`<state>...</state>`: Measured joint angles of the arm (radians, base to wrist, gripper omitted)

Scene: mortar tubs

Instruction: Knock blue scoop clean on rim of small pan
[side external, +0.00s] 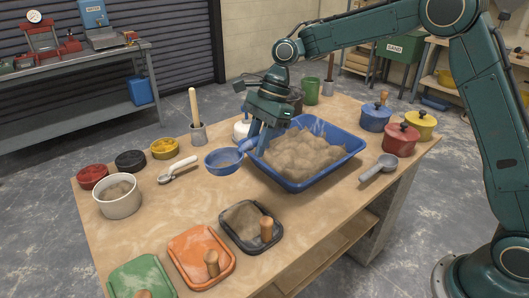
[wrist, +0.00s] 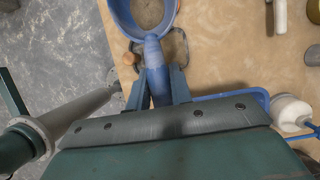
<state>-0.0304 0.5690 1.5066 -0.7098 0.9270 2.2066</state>
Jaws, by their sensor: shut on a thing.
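My gripper (side external: 256,138) is shut on the handle of the blue scoop (side external: 223,162), just left of the big blue tub. The scoop's round bowl points left, away from the tub, and looks level above the table. Some brownish stuff shows inside the bowl. In the wrist view the fingers (wrist: 157,78) grip the handle and the scoop's bowl (wrist: 122,14) is cut by the top edge. A small white round pan (side external: 119,208) with mortar in it stands at the table's left, apart from the scoop.
The blue tub (side external: 301,186) heaped with mortar stands under my arm. A grey scoop (side external: 378,168) lies at its right, with lidded pots (side external: 401,140) behind. A black tray (side external: 235,243), an orange tray (side external: 190,270) and a green one line the front.

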